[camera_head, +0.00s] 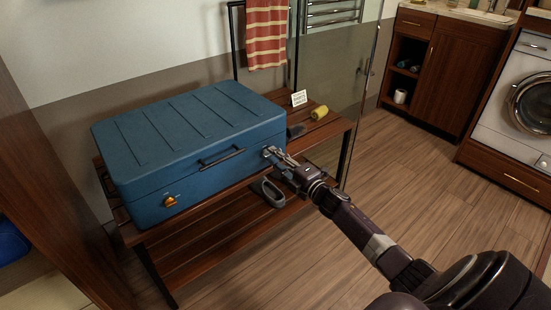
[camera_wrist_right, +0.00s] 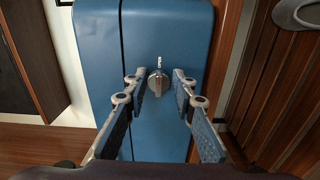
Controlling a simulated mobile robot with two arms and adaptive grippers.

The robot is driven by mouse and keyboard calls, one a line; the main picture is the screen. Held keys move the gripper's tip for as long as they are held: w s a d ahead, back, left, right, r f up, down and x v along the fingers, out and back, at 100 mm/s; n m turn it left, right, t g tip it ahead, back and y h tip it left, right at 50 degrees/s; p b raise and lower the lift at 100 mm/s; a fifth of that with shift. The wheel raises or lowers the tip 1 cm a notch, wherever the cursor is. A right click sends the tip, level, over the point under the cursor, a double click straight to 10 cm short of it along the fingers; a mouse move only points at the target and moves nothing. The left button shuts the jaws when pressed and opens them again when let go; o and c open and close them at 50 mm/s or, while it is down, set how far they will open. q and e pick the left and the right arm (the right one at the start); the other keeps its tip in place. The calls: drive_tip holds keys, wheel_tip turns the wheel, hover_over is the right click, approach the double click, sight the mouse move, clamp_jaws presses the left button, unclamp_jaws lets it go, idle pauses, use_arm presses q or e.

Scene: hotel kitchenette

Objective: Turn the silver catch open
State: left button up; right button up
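A closed blue suitcase (camera_head: 190,142) lies on a wooden slatted bench. The silver catch (camera_wrist_right: 158,84) is on the suitcase's front near its right end; in the head view it shows at the tips of my right gripper. My right gripper (camera_head: 277,155) reaches in from the lower right. In the right wrist view its two fingers (camera_wrist_right: 160,90) stand apart, one on each side of the catch, with gaps between them and it. A copper-coloured catch (camera_head: 170,201) is at the left of the suitcase's front, and a dark handle (camera_head: 221,158) is between the two. My left gripper is not in view.
The bench (camera_head: 325,131) holds a yellow rolled item (camera_head: 319,112) and a small white card (camera_head: 299,98) right of the suitcase. A grey slipper (camera_head: 272,192) is on the lower shelf. A glass panel (camera_head: 345,90) stands behind. The floor at the right is clear.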

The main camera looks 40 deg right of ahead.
drive_tip(key=shift+s, duration=0.1)
drive_tip(key=s, duration=1.1)
drive_tip(key=shift+s+d, duration=0.4)
drive_tip(key=shift+d, duration=0.05)
